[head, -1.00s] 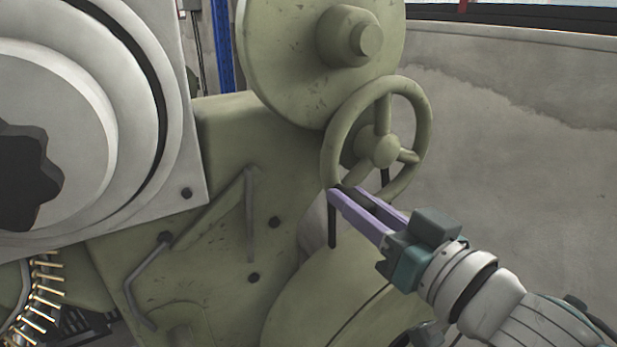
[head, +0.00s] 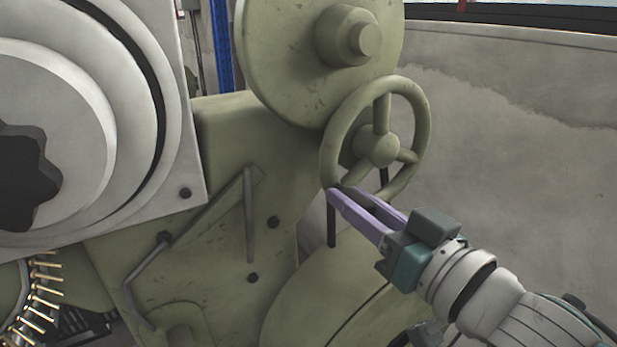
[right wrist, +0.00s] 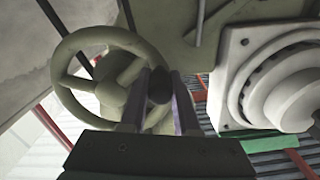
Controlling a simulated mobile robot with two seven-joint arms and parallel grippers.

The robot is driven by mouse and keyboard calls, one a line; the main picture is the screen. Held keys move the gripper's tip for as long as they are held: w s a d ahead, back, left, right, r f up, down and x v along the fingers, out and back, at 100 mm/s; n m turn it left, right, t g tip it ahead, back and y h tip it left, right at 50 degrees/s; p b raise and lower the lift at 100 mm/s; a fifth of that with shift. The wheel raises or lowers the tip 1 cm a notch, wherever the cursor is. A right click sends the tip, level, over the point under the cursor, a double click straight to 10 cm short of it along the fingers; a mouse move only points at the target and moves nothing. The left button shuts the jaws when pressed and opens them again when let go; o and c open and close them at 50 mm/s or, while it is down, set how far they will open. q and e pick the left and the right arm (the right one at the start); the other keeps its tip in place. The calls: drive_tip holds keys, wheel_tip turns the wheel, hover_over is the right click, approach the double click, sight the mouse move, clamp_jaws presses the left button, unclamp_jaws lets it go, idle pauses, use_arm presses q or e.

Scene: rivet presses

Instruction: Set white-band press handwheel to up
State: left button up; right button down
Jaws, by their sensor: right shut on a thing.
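The olive-green handwheel (head: 423,120) with three spokes and a central hub is mounted on the side of the green press (head: 225,160), right of centre in the head view. One spoke points up, and one points to the lower right. My right gripper (head: 345,193) is shut on the lower-left part of the handwheel rim. In the right wrist view the handwheel (right wrist: 62,67) shows at left, with the gripper (right wrist: 160,85) fingers at its right side around a dark part. No white band shows in either view. My left gripper is not in view.
A large green round flywheel (head: 285,60) stands above the handwheel. A grey plate with a big round disc (head: 60,90) fills the left side, with brass rivets (head: 45,285) below. A bare grey wall (head: 520,170) lies to the right.

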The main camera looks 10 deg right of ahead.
sight(355, 112)
drive_tip(key=shift+r, duration=0.1)
drive_tip(key=shift+a+r+m+p, duration=0.1)
drive_tip(key=shift+r+m+p, duration=0.2)
drive_tip(key=shift+p, duration=0.2)
wheel_tip(355, 112, up, 2)
drive_tip(key=m+p, duration=0.3)
drive_tip(key=shift+s+a+r, duration=0.1)
drive_tip(key=shift+a+r, duration=0.05)
drive_tip(key=shift+r, duration=0.1)
wheel_tip(355, 112, up, 3)
drive_tip(key=m+p, duration=0.2)
drive_tip(key=m, duration=0.1)
drive_tip(key=shift+f+m+p, duration=0.2)
drive_tip(key=shift+m+p, duration=0.1)
drive_tip(key=r+m, duration=0.1)
drive_tip(key=d+r+m+p, duration=0.1)
drive_tip(key=m, duration=0.1)
drive_tip(key=shift+w+d, duration=0.1)
drive_tip(key=shift+w, duration=0.1)
drive_tip(key=shift+w+d+r+m, duration=0.15)
drive_tip(key=shift+d+r+m, duration=0.2)
drive_tip(key=shift+m, duration=0.4)
drive_tip(key=shift+w+d+r+m, duration=0.1)
drive_tip(key=shift+d+r+m, duration=0.15)
drive_tip(key=shift+r+m, duration=0.35)
drive_tip(key=shift+f+m, duration=0.1)
drive_tip(key=shift+m, duration=0.15)
drive_tip(key=c, duration=0.7)
unclamp_jaws()
drive_tip(key=shift+o, duration=0.2)
